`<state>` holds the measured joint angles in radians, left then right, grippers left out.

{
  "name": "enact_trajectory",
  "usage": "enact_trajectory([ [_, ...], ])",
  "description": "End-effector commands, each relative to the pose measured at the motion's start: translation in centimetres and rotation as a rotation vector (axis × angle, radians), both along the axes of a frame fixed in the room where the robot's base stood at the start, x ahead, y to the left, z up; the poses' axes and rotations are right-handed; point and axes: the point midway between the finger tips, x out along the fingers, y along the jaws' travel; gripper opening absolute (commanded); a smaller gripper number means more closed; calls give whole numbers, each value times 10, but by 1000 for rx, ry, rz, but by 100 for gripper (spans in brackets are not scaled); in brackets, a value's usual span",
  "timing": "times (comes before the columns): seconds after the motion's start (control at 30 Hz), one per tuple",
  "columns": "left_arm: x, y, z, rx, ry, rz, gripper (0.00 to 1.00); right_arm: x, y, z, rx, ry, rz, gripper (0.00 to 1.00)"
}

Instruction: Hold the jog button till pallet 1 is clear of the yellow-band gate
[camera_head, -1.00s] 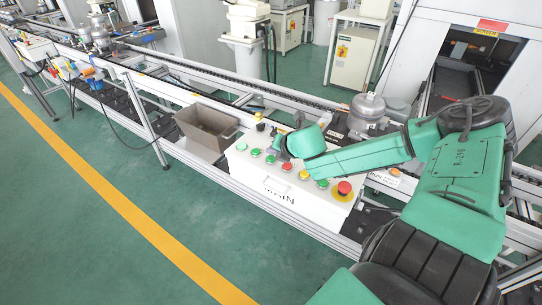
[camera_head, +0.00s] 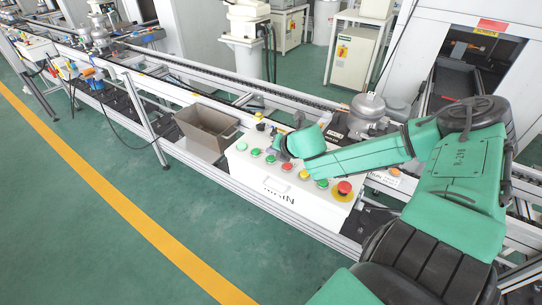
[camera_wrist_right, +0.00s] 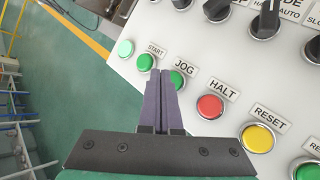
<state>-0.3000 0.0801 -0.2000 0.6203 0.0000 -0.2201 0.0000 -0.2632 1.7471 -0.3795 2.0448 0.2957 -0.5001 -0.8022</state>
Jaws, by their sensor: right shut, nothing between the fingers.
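My right gripper (camera_wrist_right: 160,78) is shut and empty, its fingertips at the green JOG button (camera_wrist_right: 178,79) in the right wrist view. The fingers cover part of that button; I cannot tell whether it is pressed in. In the head view the right gripper (camera_head: 279,147) is over the white control box (camera_head: 240,172), partly hidden by its own wrist. A silver compressor (camera_head: 367,108) stands on the conveyor behind my right arm; its pallet is mostly hidden. Another silver compressor (camera_head: 99,32) stands far left. I cannot make out pallet numbers or surely identify the yellow-band gate. My left gripper is out of view.
The green START button (camera_wrist_right: 146,62) is close beside the fingers, and the red HALT button (camera_wrist_right: 210,106) and yellow RESET button (camera_wrist_right: 258,138) lie right. A red emergency knob (camera_head: 344,188) is on the box's right end. A grey-brown bin (camera_head: 207,128) stands left of the box.

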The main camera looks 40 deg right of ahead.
Motion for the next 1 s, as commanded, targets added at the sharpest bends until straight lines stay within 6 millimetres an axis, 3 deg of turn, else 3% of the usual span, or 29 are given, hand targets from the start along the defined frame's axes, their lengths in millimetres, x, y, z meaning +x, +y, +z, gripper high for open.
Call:
enact_trajectory([
  [0.2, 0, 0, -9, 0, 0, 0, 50, 0, 0, -9, 0, 0, 0, 0],
  [1.0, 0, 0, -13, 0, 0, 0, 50, 0, 0, -14, 0, 0, 0, 0],
])
